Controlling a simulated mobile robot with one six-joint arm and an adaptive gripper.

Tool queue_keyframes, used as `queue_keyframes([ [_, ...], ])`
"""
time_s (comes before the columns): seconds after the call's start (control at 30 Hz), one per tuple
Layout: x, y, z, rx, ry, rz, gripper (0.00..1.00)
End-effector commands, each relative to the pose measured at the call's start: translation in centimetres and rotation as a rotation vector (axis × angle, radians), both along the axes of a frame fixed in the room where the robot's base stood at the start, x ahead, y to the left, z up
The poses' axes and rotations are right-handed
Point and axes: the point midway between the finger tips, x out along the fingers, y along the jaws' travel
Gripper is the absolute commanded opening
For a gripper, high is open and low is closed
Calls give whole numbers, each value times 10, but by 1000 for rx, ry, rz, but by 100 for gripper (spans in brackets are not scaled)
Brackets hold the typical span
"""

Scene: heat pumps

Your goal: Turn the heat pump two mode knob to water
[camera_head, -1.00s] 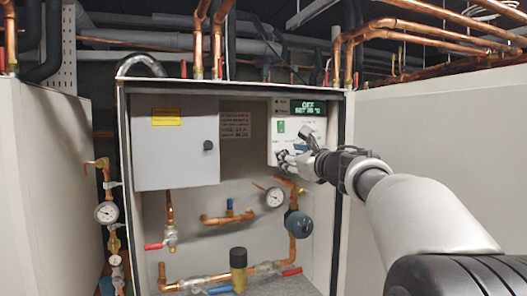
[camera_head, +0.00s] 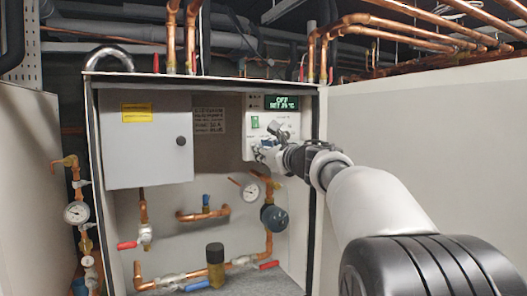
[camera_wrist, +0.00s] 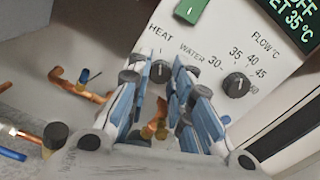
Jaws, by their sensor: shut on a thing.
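The mode knob (camera_wrist: 160,71) is a dark round knob on the white control panel (camera_wrist: 215,40). The printed words HEAT and WATER stand above it, to its left and right in the wrist view. A light mark on it seems to point up between the two words. My gripper (camera_wrist: 160,74) has its blue-grey fingers on both sides of the knob and is shut on it. In the head view my gripper (camera_head: 266,152) is at the panel's lower part and hides the knob. The display (camera_head: 282,103) reads OFF and SET 35 °C.
A second black knob, FLOW °C (camera_wrist: 236,85), sits close right of my fingers. A green switch (camera_wrist: 190,10) is above. Below the panel are a gauge (camera_head: 250,192) and copper pipes (camera_head: 205,214). A grey box (camera_head: 148,145) is left; a pale wall (camera_head: 430,150) is right.

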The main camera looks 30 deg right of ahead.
Motion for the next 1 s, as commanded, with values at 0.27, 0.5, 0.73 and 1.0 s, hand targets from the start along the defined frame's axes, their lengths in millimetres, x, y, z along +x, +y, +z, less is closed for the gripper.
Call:
queue_keyframes([
  [0.27,0,0,0,1,0,0,0],
  [0.5,0,0,0,47,3,0,0],
  [0.73,0,0,1,185,7,0,0],
  [1.0,0,0,1,433,17,-1,0],
])
